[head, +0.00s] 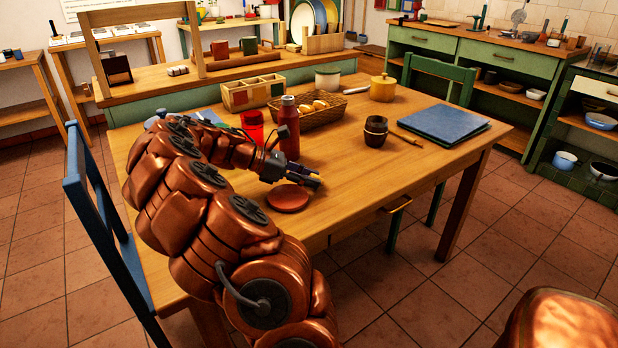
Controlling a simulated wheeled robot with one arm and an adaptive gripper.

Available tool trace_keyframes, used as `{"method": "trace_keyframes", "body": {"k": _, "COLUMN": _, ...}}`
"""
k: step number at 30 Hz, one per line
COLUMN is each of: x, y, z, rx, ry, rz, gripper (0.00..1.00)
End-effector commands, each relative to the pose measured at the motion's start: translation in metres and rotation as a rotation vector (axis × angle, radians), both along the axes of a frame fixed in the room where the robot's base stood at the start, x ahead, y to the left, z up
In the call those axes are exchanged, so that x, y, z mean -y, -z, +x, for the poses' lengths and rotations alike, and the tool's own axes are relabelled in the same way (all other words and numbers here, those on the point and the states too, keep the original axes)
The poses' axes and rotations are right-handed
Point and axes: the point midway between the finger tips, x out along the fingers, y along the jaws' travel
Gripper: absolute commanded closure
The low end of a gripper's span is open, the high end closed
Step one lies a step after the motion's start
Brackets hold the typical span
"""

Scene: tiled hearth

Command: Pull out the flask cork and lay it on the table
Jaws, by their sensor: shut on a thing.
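The red flask (289,140) stands upright on the wooden table (345,185), behind my gripper. I cannot tell whether this thing touches the table. A round reddish-brown coaster (288,200) lies just below and in front of the gripper.
A red cup (252,127) stands left of the flask. A basket (310,112), a divided wooden box (252,93) and a yellow pot (383,88) are behind. A dark brown pot (376,132) and blue folder (440,123) are right. The table's front right is clear.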

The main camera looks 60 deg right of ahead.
Motion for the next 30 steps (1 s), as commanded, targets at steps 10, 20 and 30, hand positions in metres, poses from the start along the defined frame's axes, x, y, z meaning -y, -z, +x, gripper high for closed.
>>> {"method": "trace_keyframes", "body": {"k": 10, "x": 0.000, "y": 0.000, "z": 0.000, "rx": 0.000, "ry": 0.000, "rz": 0.000, "gripper": 0.46}}
{"method": "trace_keyframes", "body": {"k": 20, "x": 0.000, "y": 0.000, "z": 0.000, "rx": 0.000, "ry": 0.000, "rz": 0.000, "gripper": 0.41}}
{"method": "trace_keyframes", "body": {"k": 30, "x": -0.017, "y": -0.016, "z": 0.033, "rx": 0.004, "ry": -0.007, "rz": 0.000, "gripper": 0.41}}
